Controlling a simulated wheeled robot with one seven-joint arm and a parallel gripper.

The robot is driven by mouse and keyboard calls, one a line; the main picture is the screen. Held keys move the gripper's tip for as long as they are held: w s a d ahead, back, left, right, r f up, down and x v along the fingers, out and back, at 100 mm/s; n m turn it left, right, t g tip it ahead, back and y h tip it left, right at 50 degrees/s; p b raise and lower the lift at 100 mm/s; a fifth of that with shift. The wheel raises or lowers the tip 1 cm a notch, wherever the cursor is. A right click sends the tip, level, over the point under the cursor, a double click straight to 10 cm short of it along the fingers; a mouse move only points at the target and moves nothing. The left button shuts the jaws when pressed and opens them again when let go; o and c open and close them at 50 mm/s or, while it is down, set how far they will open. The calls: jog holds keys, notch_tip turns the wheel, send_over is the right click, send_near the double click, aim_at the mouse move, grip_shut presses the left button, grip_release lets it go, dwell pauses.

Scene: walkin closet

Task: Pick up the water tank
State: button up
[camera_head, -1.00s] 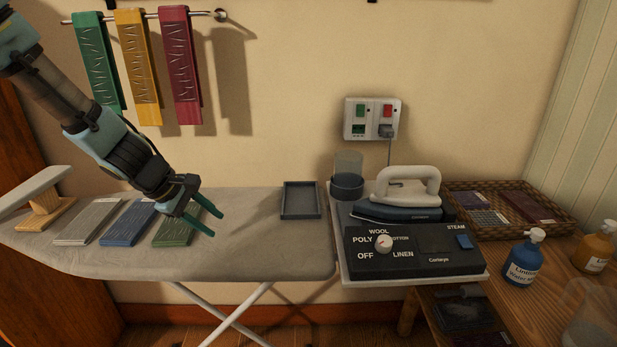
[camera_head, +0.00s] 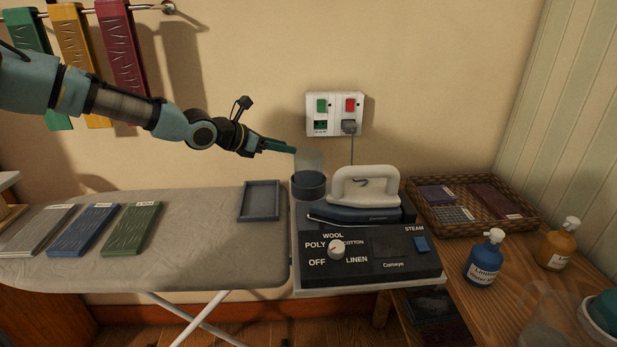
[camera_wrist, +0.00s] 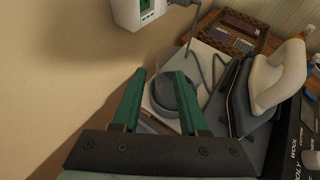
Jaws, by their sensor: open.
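The water tank (camera_head: 310,162) is a clear cylinder standing upright in a dark round base at the back left of the ironing station (camera_head: 365,262). In the wrist view the tank (camera_wrist: 177,95) shows ahead, between and beyond my fingertips. My gripper (camera_head: 292,149) is open, with its green fingers pointing right at the tank's upper left side. In the wrist view my gripper (camera_wrist: 160,75) has its two fingers apart with nothing held. Whether a finger touches the tank I cannot tell.
The white-handled iron (camera_head: 362,195) stands just right of the tank. A grey tray (camera_head: 260,188) lies to the left on the ironing board (camera_head: 195,235). The wall socket (camera_head: 334,114) with a plug and cord is above. A wicker basket (camera_head: 520,220) is at right.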

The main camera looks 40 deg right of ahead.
aim_at(303, 150)
jog(key=p+x, duration=0.2)
jog(key=x, duration=0.2)
jog(key=shift+w+d, duration=0.1)
jog(key=shift+d+f, duration=0.4)
jog(key=shift+d, duration=0.05)
grip_shut()
jog(key=shift+f, duration=0.1)
dwell(0.9)
